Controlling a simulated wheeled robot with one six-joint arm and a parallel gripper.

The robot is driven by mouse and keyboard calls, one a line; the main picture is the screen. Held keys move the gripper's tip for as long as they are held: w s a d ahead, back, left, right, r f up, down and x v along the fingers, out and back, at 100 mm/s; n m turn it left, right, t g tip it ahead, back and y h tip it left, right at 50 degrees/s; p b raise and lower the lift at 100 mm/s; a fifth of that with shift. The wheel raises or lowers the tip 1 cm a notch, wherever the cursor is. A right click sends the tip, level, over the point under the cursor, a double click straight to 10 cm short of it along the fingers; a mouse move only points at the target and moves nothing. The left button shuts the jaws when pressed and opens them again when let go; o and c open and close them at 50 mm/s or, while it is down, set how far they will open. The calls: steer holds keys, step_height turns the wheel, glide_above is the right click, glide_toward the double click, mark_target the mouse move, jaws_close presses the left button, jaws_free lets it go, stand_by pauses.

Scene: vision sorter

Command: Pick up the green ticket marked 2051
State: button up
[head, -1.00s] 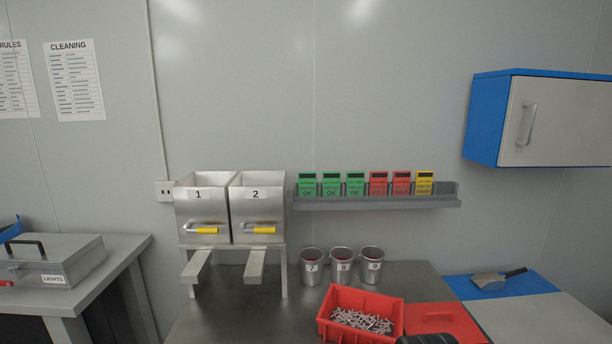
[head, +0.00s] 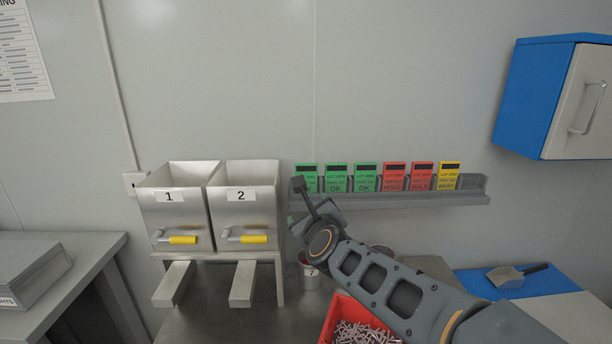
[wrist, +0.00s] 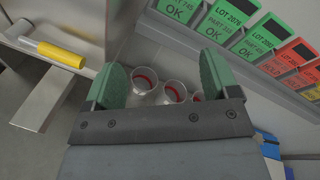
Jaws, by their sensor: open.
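Three green tickets stand side by side at the left of a grey wall rack: a left one (head: 307,175), a middle one (head: 336,175) and a right one (head: 365,175). In the wrist view the left ticket (wrist: 181,10) is cut off by the top edge. The middle ticket (wrist: 225,20) appears to read LOT 2076, and the right one (wrist: 257,42) is only partly legible. I cannot read 2051 on any of them. My gripper (wrist: 162,65) is open and empty, its green-padded fingers apart. In the head view it is just below the rack's left end.
Red tickets (head: 394,176) and a yellow ticket (head: 448,176) share the rack (head: 420,200). Two metal bins (head: 180,205) stand left of my gripper. Metal cups (wrist: 174,91) stand below it. A red crate of screws (head: 337,312) is on the table under my arm.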

step_height(320, 180, up, 3)
steer(key=w+m+t+h, duration=0.1)
steer(key=w+m+h, duration=0.1)
steer(key=m, duration=0.5)
steer(key=m+p, duration=0.1)
steer(key=p, duration=0.1)
glide_toward(306, 172)
steer(key=w+f, duration=0.1)
steer(key=w, duration=0.3)
steer(key=shift+t+h, duration=0.3)
steer(key=shift+h, duration=0.1)
steer(key=w+p, duration=0.1)
steer(key=w, duration=0.1)
steer(key=w+p, duration=0.2)
steer(key=shift+a+r, duration=0.15)
steer(key=shift+a, duration=0.05)
steer(key=shift+w, duration=0.45)
steer(key=shift+c, duration=0.2)
steer(key=c, duration=0.7)
steer(key=shift+o, duration=0.2)
